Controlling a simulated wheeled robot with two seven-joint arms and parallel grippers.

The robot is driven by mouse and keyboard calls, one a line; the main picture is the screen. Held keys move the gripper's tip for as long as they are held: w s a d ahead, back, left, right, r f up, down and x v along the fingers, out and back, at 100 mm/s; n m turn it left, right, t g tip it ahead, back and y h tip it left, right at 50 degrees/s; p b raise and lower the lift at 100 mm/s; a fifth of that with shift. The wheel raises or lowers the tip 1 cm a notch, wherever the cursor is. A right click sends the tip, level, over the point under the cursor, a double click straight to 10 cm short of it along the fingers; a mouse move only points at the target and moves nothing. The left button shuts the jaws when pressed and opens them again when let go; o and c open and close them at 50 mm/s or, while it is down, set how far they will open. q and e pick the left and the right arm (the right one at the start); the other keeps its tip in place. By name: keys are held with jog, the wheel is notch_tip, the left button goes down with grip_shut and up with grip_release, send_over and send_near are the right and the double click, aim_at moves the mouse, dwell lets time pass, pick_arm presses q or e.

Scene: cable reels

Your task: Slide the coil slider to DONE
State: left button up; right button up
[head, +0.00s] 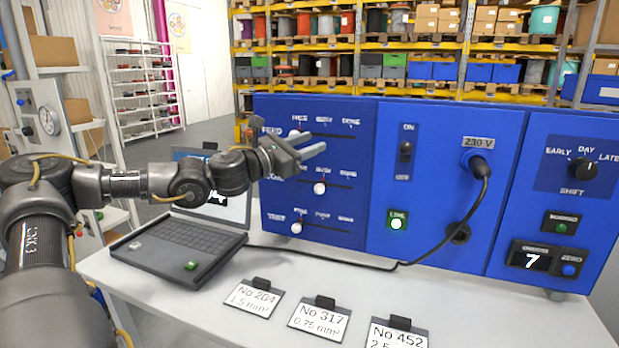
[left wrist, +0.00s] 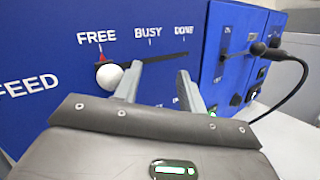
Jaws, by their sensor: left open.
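The coil slider (head: 319,188) is a white knob on the middle row of the blue panel (head: 275,110), under the middle label. Its row name is partly covered by my arm. My left gripper (head: 312,142) is open and empty in front of the panel, above the coil row and close to the FEED row. In the left wrist view my two fingers (left wrist: 158,87) reach toward the FEED slot. The white FEED knob (left wrist: 110,76) sits under FREE, left of the fingers; I cannot tell if it touches one. The coil knob does not show there. My right gripper is not in view.
The TEST knob (head: 296,228) sits at the left end of the lowest row. A laptop (head: 185,245) stands below my left arm. A black cable (head: 473,210) hangs from the 230 V plug. Several number cards (head: 320,318) lie at the table's front.

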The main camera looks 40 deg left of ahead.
pick_arm(q)
jog(key=shift+t, duration=0.4)
jog(key=r, duration=0.4)
jog(key=shift+s+a, duration=0.25)
jog(key=shift+d, duration=0.1)
grip_shut()
dwell(0.4)
grip_release()
